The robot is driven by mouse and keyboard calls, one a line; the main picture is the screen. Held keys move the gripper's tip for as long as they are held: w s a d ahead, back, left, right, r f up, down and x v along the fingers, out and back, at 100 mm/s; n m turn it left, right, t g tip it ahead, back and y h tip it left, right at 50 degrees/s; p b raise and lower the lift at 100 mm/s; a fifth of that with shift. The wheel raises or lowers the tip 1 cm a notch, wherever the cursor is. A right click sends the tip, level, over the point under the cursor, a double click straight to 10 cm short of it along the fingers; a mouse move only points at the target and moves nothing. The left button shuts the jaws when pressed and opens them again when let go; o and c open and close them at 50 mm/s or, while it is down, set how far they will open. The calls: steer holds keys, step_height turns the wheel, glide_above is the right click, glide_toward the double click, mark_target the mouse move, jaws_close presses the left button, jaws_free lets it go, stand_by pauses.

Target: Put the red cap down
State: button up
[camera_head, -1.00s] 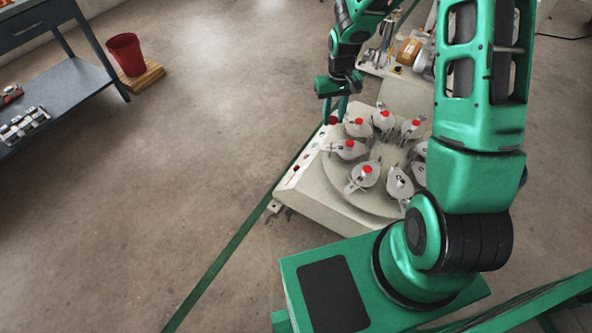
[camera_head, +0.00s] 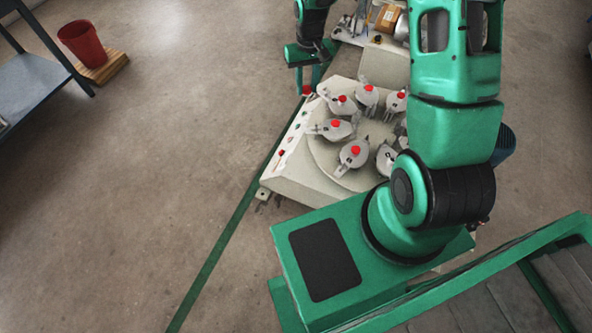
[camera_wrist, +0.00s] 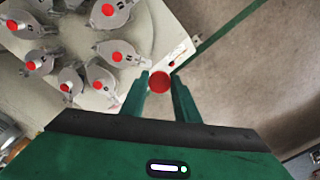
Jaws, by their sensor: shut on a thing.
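My gripper (camera_wrist: 159,88) is shut on a red cap (camera_wrist: 159,82), held between the tips of its two green fingers in the wrist view. In the head view the red cap (camera_head: 306,89) shows small below my gripper (camera_head: 306,82). It hangs just outside the far left corner of the pale testing machine (camera_head: 285,180). The floor shows around part of it, and its height is hard to judge. Several grey holders with red caps of their own stand in a ring on the machine's round plate (camera_head: 320,152). My arm hides the right side of the ring.
The machine's sloped panel (camera_head: 281,153) carries small buttons, one of them red. Behind the machine is a bench (camera_head: 362,40) with a brown box (camera_head: 387,17). A red bucket (camera_head: 82,45) stands on a wooden pallet (camera_head: 103,68) by a grey table (camera_head: 30,88). The floor between is clear.

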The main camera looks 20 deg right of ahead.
steer(key=s+a+f+m, duration=0.3)
steer(key=a+f+m, duration=0.2)
steer(key=f+m, duration=0.4)
steer(key=s+a+f+m, duration=0.3)
steer(key=a+f+m, duration=0.3)
steer(key=f+m, duration=0.35)
steer(key=s+a+f+m, duration=0.3)
steer(key=a+f+m, duration=0.2)
steer(key=f+m, duration=0.45)
glide_above(295, 169)
steer(key=shift+n, duration=0.3)
steer(key=f, duration=0.7)
steer(key=shift+s+a+f, duration=0.1)
steer(key=shift+a, duration=0.1)
steer(key=shift+f, duration=2.05)
steer(key=o, duration=0.8)
steer(key=shift+f, duration=0.1)
steer(key=shift+o, duration=1)
